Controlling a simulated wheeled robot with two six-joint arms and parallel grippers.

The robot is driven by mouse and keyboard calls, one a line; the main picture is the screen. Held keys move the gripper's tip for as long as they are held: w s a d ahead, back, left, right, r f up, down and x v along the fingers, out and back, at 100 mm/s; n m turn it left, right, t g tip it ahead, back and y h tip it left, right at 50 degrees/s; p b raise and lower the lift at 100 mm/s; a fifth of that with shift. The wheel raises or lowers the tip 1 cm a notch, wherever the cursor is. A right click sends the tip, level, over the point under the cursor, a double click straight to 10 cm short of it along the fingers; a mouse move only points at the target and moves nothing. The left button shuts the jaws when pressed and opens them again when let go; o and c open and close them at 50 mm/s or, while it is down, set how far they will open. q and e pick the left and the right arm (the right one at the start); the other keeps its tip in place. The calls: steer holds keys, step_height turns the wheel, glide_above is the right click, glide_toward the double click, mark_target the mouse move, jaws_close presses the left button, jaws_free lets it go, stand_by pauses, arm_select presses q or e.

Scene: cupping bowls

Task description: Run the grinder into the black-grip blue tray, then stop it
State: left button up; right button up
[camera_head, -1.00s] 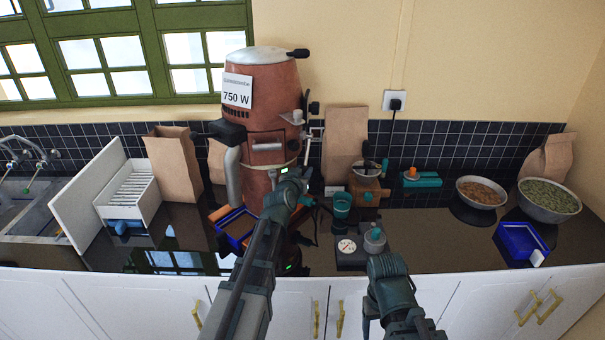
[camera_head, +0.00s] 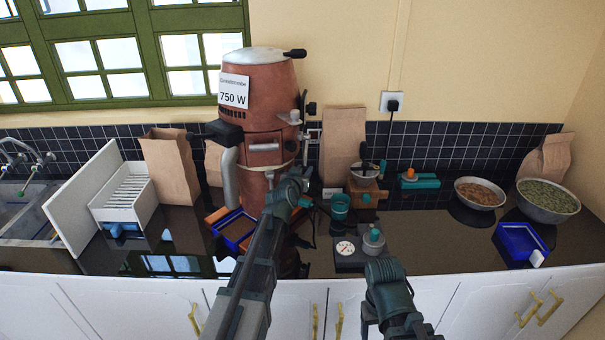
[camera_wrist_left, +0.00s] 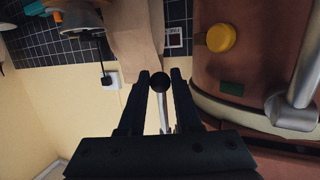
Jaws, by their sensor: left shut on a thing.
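The copper-red grinder (camera_head: 262,100) stands against the back wall with a "750 W" label. A blue tray (camera_head: 221,240) sits on the counter at the grinder's front left; I cannot make out its grip. Another blue tray (camera_head: 522,243) with a white grip lies at the right. My left gripper (camera_head: 303,172) is at the grinder's lower right side. In the left wrist view its fingers (camera_wrist_left: 159,84) are shut on a black ball knob (camera_wrist_left: 160,82) on a thin metal rod. A yellow button (camera_wrist_left: 220,38) and a dark green lamp-like block (camera_wrist_left: 231,89) show beside it. My right gripper is not visible.
A scale (camera_head: 349,263), a teal cup (camera_head: 340,205) and a small wooden hand grinder (camera_head: 364,190) stand right of my left arm. Two bean bowls (camera_head: 480,193) (camera_head: 548,201) are at the right. Paper bags (camera_head: 171,170) and a white slotted box (camera_head: 124,200) are left.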

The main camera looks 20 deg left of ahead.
arm_select(q)
steer(key=shift+w+f, duration=0.15)
steer(key=shift+w, duration=0.7)
steer(key=shift+x, duration=0.85)
steer(key=o, duration=1.1)
steer(key=shift+c, duration=0.2)
steer(key=p+v, duration=0.2)
steer(key=v, duration=1.2)
steer(key=shift+p, duration=0.3)
